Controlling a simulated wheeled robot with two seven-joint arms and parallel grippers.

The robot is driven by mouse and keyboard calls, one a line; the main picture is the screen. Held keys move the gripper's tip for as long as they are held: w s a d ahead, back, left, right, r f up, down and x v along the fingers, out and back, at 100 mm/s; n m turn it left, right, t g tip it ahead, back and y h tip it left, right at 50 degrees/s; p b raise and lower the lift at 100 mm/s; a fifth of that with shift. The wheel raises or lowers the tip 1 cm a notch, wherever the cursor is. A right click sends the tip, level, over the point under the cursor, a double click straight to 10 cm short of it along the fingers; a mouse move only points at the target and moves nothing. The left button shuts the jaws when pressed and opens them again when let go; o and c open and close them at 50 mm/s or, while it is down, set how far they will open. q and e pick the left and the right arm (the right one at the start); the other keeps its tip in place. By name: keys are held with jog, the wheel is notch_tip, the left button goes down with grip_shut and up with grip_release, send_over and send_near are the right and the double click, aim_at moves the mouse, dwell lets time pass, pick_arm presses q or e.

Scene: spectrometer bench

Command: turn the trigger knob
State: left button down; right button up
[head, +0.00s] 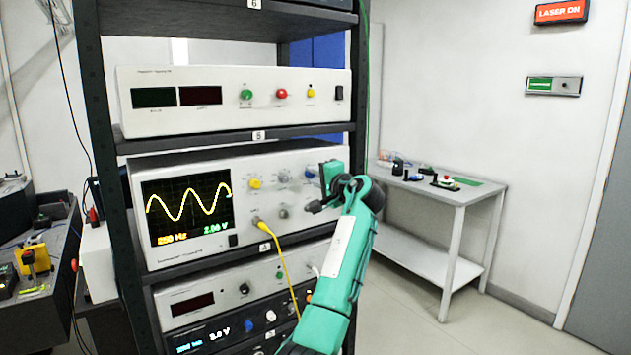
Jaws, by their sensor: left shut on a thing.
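The oscilloscope (160,255) stands on a rack shelf, its screen (187,208) lit with a yellow sine wave, "250 Hz" and "2.00 V". Its front panel carries a yellow knob (255,183), grey knobs (284,175) and a blue knob (310,172). My left gripper (318,204) is at the right end of this panel, shut on the trigger knob. The gripper hides that knob, and the panel labels are too small to read. My right gripper is not in view.
A yellow cable (281,266) hangs from a socket below the knobs, left of my left arm. Another instrument (235,100) sits above, with more units below. A side table (450,196) with small items stands at the right. Floor is open in front of it.

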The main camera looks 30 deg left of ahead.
pick_arm(q)
jog(key=shift+f, duration=0.15)
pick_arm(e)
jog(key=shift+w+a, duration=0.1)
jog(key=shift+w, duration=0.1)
pick_arm(q)
jog(key=c, duration=1.3)
grip_release()
jog(key=shift+d, duration=0.1)
jog(key=shift+s+d, duration=0.1)
jog(key=shift+d, duration=0.1)
jog(key=b+v, duration=0.3)
jog(key=v, duration=1)
jog(key=shift+d+b, duration=0.15)
jog(key=shift+b, duration=0.15)
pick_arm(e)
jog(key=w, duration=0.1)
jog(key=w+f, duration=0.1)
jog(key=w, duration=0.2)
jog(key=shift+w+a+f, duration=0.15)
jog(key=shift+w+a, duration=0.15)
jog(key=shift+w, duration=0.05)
